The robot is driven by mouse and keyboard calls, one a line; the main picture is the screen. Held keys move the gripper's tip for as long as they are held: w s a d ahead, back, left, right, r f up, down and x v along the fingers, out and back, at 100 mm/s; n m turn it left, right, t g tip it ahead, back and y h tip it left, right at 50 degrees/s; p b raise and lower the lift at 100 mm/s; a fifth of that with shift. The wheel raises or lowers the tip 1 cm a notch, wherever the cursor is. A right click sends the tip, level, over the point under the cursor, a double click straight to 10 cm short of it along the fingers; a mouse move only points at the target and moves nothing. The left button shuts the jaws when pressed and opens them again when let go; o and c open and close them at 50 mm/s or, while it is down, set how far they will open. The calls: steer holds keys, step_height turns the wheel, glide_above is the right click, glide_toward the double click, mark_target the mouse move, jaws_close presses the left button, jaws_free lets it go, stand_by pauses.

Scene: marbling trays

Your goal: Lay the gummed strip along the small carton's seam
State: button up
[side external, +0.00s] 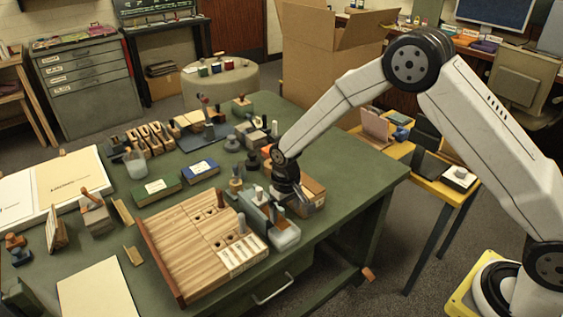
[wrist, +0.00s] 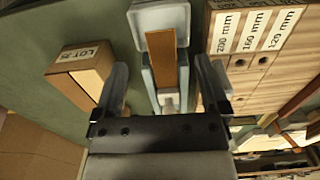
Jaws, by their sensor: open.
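A flat brown strip (wrist: 182,57), which looks like the gummed strip, lies lengthwise on a narrow blue-grey holder in the wrist view. One end reaches over a pale grey tray (wrist: 150,18). My gripper (wrist: 162,66) is open, and the strip shows between its fingers, nearer the right one; I cannot tell the height between them. A small brown carton with a white "LOT 25" label (wrist: 82,53) is left of the fingers. In the side view, my gripper (side external: 287,190) is low beside the carton (side external: 313,186), which it partly hides.
A wooden sorting rack (side external: 180,240) stands beside the blue-grey holder (side external: 256,214); its length labels (wrist: 262,30) show in the wrist view. Stamps, bottles and a green box (side external: 156,190) crowd the table behind. Bare green tabletop (side external: 350,165) lies right of the carton.

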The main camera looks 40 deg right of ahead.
mark_target(285, 227)
steer(key=shift+f, duration=2.35)
steer(key=shift+f, duration=0.2)
jaws_close()
